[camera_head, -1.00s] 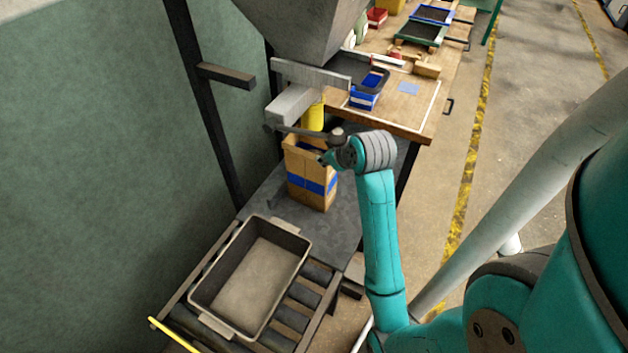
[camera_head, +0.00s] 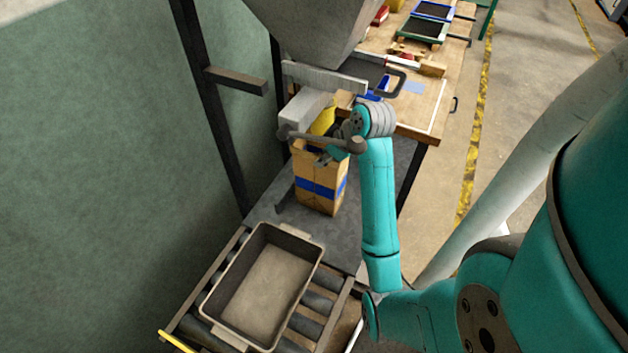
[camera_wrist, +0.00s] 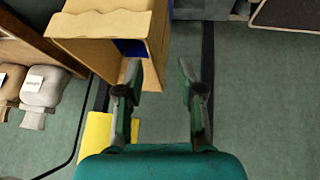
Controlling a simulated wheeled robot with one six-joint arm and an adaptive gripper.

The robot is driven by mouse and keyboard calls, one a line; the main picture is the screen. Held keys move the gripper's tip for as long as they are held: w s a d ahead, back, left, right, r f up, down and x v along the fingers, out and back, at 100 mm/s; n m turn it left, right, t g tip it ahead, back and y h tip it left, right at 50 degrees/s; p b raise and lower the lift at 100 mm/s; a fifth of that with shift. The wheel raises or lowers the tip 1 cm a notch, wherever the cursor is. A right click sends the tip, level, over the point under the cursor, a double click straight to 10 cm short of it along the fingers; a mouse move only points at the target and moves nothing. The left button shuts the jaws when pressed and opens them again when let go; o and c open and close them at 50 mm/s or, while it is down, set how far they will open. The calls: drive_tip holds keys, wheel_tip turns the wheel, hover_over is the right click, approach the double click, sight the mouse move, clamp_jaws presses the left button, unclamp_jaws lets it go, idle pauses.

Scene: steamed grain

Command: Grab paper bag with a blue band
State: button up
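The tan paper bag (camera_head: 323,170) with a blue band (camera_head: 318,190) stands upright on a dark grey surface, below a grey hopper. My gripper (camera_head: 326,157) is by the bag's upper part in the head view, and its fingertips are hard to make out there. In the wrist view the bag (camera_wrist: 100,24) is at the upper left, with a patch of its blue band (camera_wrist: 131,47) showing. My gripper (camera_wrist: 160,75) has its two fingers wide apart with nothing between the tips. Its left finger overlaps the bag's edge; I cannot tell whether they touch.
A grey open tray (camera_head: 266,290) sits on rollers in front of the bag. The hopper (camera_head: 308,35) and a grey bar are close above the bag. A yellow part (camera_head: 322,123) is behind it. A wooden workbench (camera_head: 425,110) with bins lies beyond.

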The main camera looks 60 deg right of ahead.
sight(321, 176)
drive_tip(key=a+x, duration=0.1)
drive_tip(key=x, duration=0.6)
drive_tip(key=shift+w+d, duration=0.3)
drive_tip(key=shift+d, duration=0.1)
clamp_jaws()
drive_tip(key=shift+r, duration=0.1)
idle(0.3)
